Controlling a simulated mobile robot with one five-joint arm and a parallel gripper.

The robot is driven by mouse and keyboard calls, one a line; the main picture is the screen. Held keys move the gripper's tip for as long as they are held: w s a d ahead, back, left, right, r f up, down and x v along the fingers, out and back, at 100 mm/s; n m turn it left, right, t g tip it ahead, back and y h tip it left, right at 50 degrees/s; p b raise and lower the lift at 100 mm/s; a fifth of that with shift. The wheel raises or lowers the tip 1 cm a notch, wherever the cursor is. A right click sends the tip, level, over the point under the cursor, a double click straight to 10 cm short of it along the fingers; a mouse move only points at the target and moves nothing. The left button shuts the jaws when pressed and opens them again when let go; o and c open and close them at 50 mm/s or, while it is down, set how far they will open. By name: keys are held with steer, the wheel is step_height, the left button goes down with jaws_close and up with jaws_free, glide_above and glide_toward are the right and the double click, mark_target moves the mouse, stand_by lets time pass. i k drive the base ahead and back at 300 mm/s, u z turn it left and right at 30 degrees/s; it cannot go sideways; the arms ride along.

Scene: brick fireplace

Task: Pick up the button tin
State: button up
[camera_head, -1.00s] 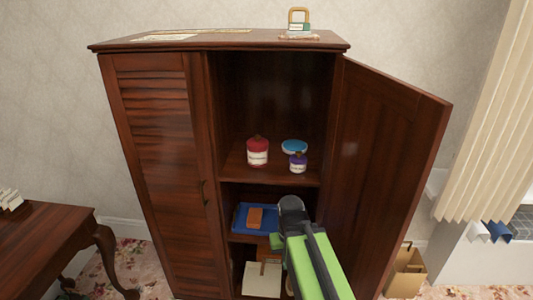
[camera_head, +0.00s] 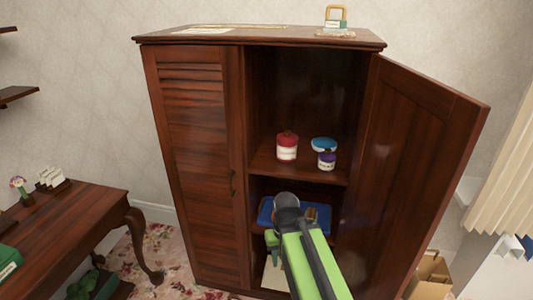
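No label is readable, so I cannot tell which container is the button tin. The upper shelf of the open cabinet holds a red jar (camera_head: 287,147) with a white label, a round blue-topped tin (camera_head: 323,145), and a small purple-lidded jar (camera_head: 326,161) in front of that tin. My green arm reaches up from the bottom, its dark joint in front of the lower shelf, below and apart from the containers. A green part of my arm's end (camera_head: 272,241) shows left of the joint. My gripper's fingers cannot be made out.
The cabinet's right door (camera_head: 420,165) stands open; its left door (camera_head: 195,160) is shut. A blue tray (camera_head: 265,212) lies on the lower shelf, partly hidden by my arm. A desk (camera_head: 70,225) stands left, a cardboard box (camera_head: 431,275) at lower right. Patterned floor shows between desk and cabinet.

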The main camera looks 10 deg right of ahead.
mark_target(285, 152)
steer(key=u, duration=1.95)
steer(key=i, duration=1.45)
steer(key=z, duration=2.05)
steer(key=k, duration=0.85)
steer(key=u, duration=0.05)
steer(key=i, duration=0.8)
steer(key=z, duration=0.1)
